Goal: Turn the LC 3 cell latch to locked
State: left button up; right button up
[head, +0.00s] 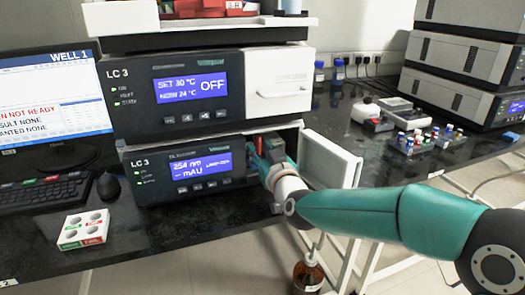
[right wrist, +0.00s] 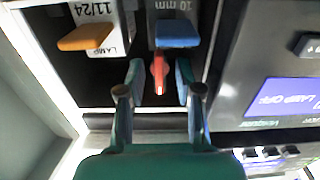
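The lower LC 3 module (head: 190,170) has its compartment open on the right, with its white door (head: 332,160) swung out. My right gripper (head: 268,152) reaches into this compartment. A small red lever (head: 259,146), seemingly the cell latch, shows there. In the right wrist view the red lever (right wrist: 159,72) stands between the two fingertips of my right gripper (right wrist: 160,80), with dark gaps on both sides. The gripper is open around it. The lever lies along the finger direction in that view. Any lock marking is not readable. My left gripper is not in view.
In the right wrist view an orange tab (right wrist: 86,38) and a blue tab (right wrist: 177,33) flank the lever. The upper LC 3 module (head: 190,95) sits just above. A brown bottle (head: 308,272) stands below. A vial rack (head: 415,143) is at the right.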

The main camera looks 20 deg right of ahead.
jog(key=shift+r, duration=0.1)
jog(key=shift+s, duration=0.45)
jog(key=s, duration=1.1)
jog(key=shift+d, duration=0.2)
